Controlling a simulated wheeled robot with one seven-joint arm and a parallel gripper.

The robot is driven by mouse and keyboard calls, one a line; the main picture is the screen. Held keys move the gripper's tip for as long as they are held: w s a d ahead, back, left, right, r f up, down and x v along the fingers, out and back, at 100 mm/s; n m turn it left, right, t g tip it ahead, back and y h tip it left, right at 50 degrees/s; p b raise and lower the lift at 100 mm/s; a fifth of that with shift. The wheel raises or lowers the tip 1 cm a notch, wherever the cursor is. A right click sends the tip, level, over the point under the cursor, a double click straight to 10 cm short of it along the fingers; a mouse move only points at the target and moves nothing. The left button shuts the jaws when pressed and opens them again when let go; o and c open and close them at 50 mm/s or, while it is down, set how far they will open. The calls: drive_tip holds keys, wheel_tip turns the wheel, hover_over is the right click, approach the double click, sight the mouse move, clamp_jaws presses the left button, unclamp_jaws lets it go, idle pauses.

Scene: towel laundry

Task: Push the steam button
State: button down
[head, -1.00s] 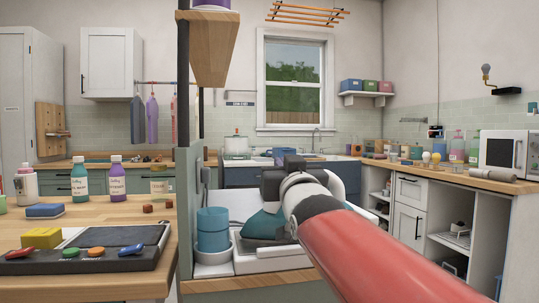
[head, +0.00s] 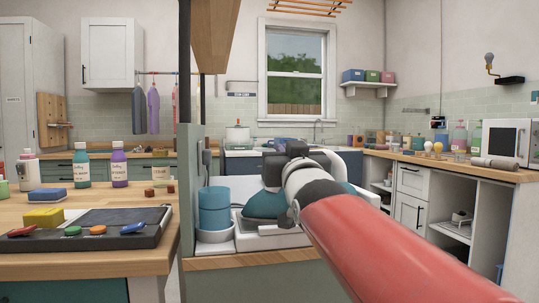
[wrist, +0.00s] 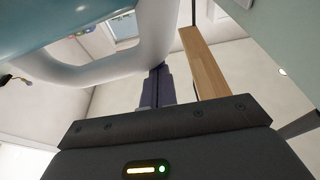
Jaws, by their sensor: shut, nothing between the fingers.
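A teal iron-like appliance (head: 262,206) with a pale looped handle lies on a white tray-like surface in the middle of the head view. Its teal body (wrist: 60,22) and pale handle (wrist: 135,62) fill the upper left of the wrist view, close up. My gripper (wrist: 158,72) is shut and empty, its dark fingers pointing up beside the handle's right end. I cannot tell whether they touch it. In the head view my wrist covers part of the appliance and hides the fingertips. I cannot make out a steam button on it in either view.
A teal cylinder (head: 214,208) stands left of the appliance. A tall divider (head: 187,170) separates it from the left table, which holds a dark panel (head: 110,222) with coloured buttons, a yellow block (head: 44,217) and bottles. A wooden strip (wrist: 203,65) shows right of my fingers.

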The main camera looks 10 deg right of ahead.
drive_tip(key=shift+w+f, duration=0.2)
drive_tip(key=shift+f, duration=0.2)
wheel_tip(320, 180, up, 5)
drive_tip(key=p, duration=0.3)
drive_tip(key=b+v, duration=0.3)
drive_tip(key=v, duration=0.7)
drive_tip(key=s+f+g, duration=0.3)
drive_tip(key=f+g, duration=0.1)
drive_tip(key=f, duration=0.8)
drive_tip(key=s+f+g, duration=0.2)
drive_tip(key=f+g, duration=0.3)
drive_tip(key=f, duration=0.8)
drive_tip(key=s+f+g, duration=0.6)
drive_tip(key=s+f, duration=0.6)
drive_tip(key=f, duration=0.4)
